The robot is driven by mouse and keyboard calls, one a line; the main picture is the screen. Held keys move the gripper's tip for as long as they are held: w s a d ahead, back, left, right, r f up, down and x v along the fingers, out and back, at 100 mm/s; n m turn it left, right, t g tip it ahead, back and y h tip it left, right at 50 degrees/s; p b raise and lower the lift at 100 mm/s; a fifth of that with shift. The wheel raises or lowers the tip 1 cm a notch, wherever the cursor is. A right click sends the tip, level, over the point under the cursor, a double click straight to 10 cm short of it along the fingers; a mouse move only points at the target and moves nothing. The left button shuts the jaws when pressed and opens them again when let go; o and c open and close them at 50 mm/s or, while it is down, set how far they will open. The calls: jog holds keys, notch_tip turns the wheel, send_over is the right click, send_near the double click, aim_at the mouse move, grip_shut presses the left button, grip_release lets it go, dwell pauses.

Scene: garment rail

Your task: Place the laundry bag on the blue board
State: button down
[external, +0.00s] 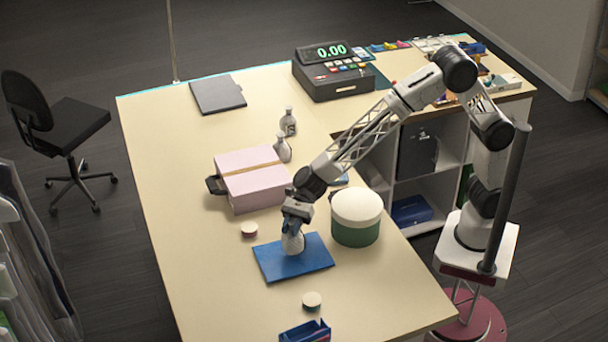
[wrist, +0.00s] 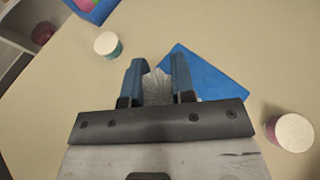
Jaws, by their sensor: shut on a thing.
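The laundry bag (external: 293,243) is a small pale grey-white bag. My gripper (external: 294,222) is shut on its top, and the bag is upright over the middle of the blue board (external: 318,254). Its bottom appears at or very near the board's surface; I cannot tell whether it touches. In the wrist view the blue fingers of my gripper (wrist: 159,78) stand either side of the bag (wrist: 157,90). The blue board (wrist: 212,76) shows behind and to the right of the fingers there.
A white-lidded green round box (external: 356,217) stands close right of the board. A pink box (external: 252,185) is behind it. Small round tubs (external: 249,229) (external: 311,300) flank the board. Two similar pale bags (external: 288,122) (external: 283,149) stand farther back. A blue tray (external: 305,332) is in front.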

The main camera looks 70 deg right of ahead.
jog(key=shift+f, duration=1.4)
jog(key=shift+f, duration=0.15)
jog(key=c, duration=1)
grip_release()
jog(key=shift+o, duration=0.2)
jog(key=shift+v, duration=0.95)
jog(key=v, duration=1)
jog(key=shift+d, duration=0.1)
